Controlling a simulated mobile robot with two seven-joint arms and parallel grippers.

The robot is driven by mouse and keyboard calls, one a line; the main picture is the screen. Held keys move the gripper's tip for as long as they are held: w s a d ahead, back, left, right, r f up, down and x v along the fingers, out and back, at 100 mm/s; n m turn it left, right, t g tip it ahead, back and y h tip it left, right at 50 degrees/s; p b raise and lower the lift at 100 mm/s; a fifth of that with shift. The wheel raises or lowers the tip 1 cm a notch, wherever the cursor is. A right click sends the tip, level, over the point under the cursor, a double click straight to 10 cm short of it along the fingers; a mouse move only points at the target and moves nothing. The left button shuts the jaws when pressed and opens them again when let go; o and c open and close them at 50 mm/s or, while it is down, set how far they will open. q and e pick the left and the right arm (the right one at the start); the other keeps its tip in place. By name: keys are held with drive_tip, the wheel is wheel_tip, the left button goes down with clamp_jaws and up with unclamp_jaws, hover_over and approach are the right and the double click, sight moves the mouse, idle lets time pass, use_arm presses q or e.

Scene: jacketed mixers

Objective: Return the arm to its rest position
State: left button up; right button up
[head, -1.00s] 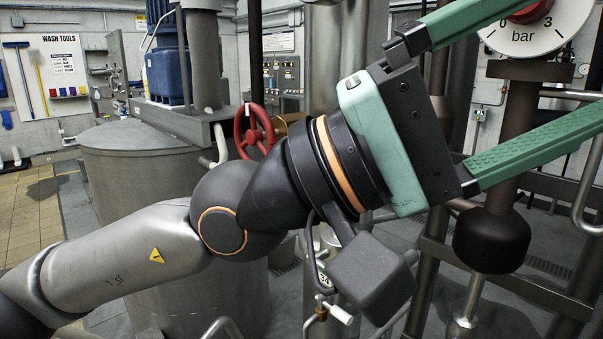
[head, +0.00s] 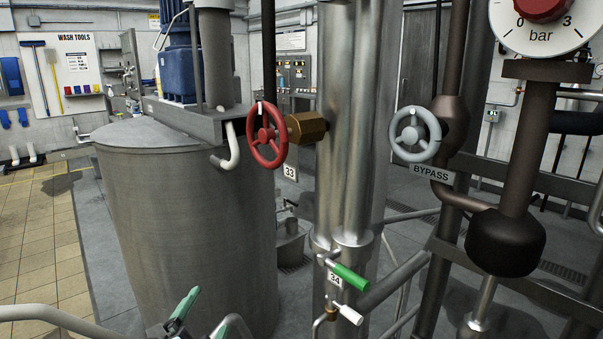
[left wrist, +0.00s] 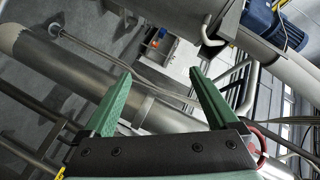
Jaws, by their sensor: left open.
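My left gripper (head: 205,312) shows only as green finger parts at the bottom edge of the head view, low in front of the grey jacketed tank (head: 190,220). In the left wrist view the left gripper (left wrist: 161,76) has its two green fingers wide apart, with nothing between them. The rest of my left arm is out of the head view. My right gripper is in neither view.
A red handwheel (head: 267,135) marked 33, a grey BYPASS handwheel (head: 415,135) and a green-handled valve (head: 348,277) marked 34 sit around the steel pipes (head: 345,130). A pressure gauge (head: 570,30) is top right. Grey rails (head: 50,315) cross the bottom left.

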use_arm(q)
drive_tip(key=s+a+f+n+g, duration=0.3)
drive_tip(key=s+f+n+g, duration=0.25)
drive_tip(key=s+f, duration=0.6)
drive_tip(key=s+a+f+n+g, duration=0.35)
drive_tip(key=s+f+g, duration=0.25)
drive_tip(key=s+f, duration=0.55)
drive_tip(key=w+d+f+t+h+p, duration=0.2)
drive_tip(key=d+f+t+p, duration=0.2)
drive_tip(key=p, duration=0.3)
drive_tip(key=shift+w+d+n+t+h, duration=0.3)
drive_tip(key=shift+w+d+n+t, duration=0.1)
drive_tip(key=shift+d+t, duration=0.25)
drive_tip(key=shift+f, duration=0.1)
